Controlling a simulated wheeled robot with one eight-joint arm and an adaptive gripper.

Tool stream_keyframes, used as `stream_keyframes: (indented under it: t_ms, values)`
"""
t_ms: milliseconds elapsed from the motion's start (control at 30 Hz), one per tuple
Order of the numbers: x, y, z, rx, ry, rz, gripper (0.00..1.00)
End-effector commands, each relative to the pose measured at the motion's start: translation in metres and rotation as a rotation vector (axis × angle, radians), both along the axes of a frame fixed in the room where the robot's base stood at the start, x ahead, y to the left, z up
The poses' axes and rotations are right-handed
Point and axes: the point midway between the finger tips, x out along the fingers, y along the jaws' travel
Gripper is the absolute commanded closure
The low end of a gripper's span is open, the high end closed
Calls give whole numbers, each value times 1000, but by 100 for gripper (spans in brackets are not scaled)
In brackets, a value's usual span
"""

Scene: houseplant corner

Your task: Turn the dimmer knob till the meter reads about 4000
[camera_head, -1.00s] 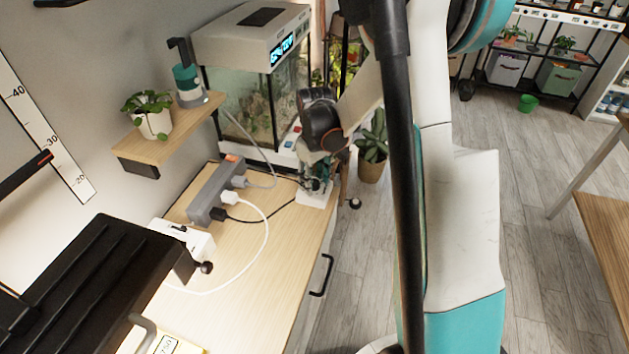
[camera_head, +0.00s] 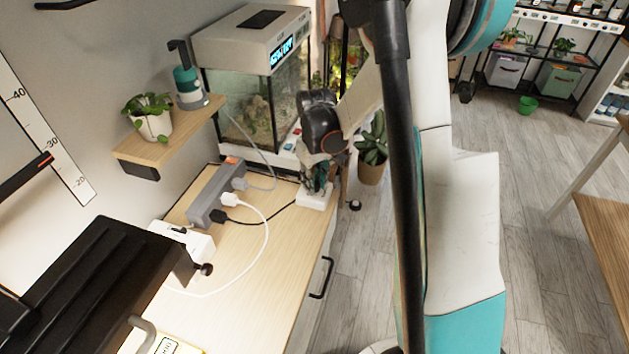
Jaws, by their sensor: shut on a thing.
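My gripper (camera_head: 318,178) points down over a small white box (camera_head: 313,201) at the far right corner of the wooden cabinet top. It is shut on the dimmer knob, which the fingers hide.
A grey power strip (camera_head: 213,195) with plugs and looping cables lies on the cabinet top (camera_head: 239,271). An aquarium (camera_head: 262,110) stands behind my gripper. A black lamp-like panel (camera_head: 90,285) overhangs the front left. A potted plant (camera_head: 372,150) stands right of my gripper.

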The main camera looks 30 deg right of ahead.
Motion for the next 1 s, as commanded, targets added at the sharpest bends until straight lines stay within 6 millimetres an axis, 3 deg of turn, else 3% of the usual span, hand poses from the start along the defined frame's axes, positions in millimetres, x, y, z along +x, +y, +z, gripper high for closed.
stream_keyframes:
  t_ms: [167,200,267,667,767,1000]
  values:
    - [0,0,0,0,0,1,100]
    - [0,0,0,0,0,1,67]
    - [0,0,0,0,0,2,54]
    - [0,0,4,0,0,2,54]
    - [0,0,14,0,0,2,54]
    - [-1,0,61,0,0,2,54]
